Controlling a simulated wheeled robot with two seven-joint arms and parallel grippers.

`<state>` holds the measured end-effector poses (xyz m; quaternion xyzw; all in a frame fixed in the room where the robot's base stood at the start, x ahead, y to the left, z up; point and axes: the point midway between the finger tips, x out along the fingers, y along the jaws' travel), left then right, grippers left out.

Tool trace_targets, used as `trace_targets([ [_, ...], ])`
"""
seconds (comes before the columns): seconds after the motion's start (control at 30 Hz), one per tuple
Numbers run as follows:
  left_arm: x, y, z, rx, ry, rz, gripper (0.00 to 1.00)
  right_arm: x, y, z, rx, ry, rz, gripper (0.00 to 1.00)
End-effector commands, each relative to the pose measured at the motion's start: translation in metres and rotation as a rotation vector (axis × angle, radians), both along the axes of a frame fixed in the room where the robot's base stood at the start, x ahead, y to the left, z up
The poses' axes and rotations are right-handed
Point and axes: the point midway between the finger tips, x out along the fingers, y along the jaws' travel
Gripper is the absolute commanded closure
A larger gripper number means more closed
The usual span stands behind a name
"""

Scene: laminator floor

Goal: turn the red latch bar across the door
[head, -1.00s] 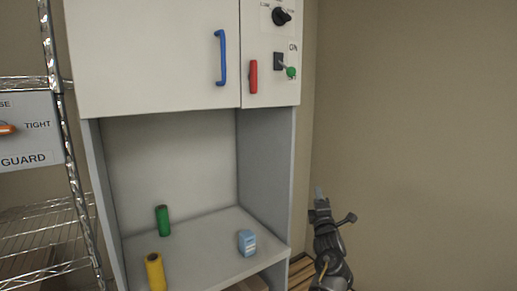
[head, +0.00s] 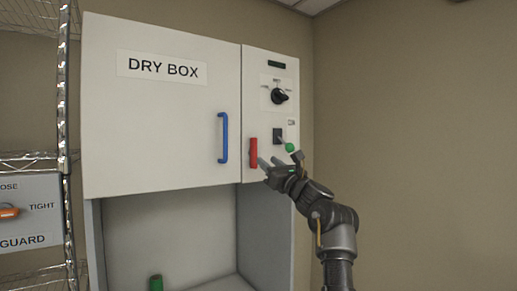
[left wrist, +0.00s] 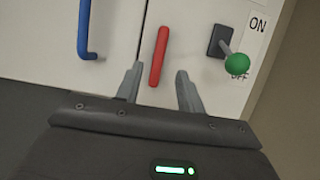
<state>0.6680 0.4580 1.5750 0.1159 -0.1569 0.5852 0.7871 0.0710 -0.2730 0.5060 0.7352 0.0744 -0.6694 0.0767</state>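The red latch bar (head: 253,153) stands upright on the narrow right panel of the dry box, just right of the seam with the white door (head: 155,120). It is not across the seam. My left gripper (head: 269,163) is at the bar's lower right in the head view. In the left wrist view the gripper (left wrist: 158,75) is open, with the lower part of the red bar (left wrist: 158,55) showing between its fingertips, a gap on each side. I cannot tell how far the tips are from the panel. My right gripper is in neither view.
A green-knobbed switch lever (head: 289,147) is close above my left gripper. A black dial (head: 278,96) is higher up, and a blue door handle (head: 224,138) is left of the bar. A wire rack (head: 66,120) stands at left. The wall at right is bare.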

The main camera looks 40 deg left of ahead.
Motion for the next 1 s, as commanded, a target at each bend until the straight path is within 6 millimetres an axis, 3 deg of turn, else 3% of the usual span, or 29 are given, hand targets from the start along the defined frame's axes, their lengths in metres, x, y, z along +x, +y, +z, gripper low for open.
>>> trace_targets([
  [0.03, 0.002, 0.01, 0.011, 0.001, 0.002, 0.003, 0.62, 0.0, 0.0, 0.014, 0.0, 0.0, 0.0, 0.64],
  [0.1, 0.006, 0.022, 0.016, 0.002, 0.003, 0.002, 0.62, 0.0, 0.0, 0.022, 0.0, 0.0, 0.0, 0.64],
  [0.4, 0.017, 0.057, 0.027, 0.002, 0.002, 0.001, 0.62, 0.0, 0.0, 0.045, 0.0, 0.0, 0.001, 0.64],
  [0.77, 0.019, 0.062, 0.026, 0.002, 0.002, 0.0, 0.62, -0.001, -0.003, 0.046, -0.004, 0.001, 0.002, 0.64],
  [1.0, 0.019, 0.062, 0.027, 0.002, 0.002, 0.0, 0.89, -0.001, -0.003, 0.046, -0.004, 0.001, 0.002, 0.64],
])
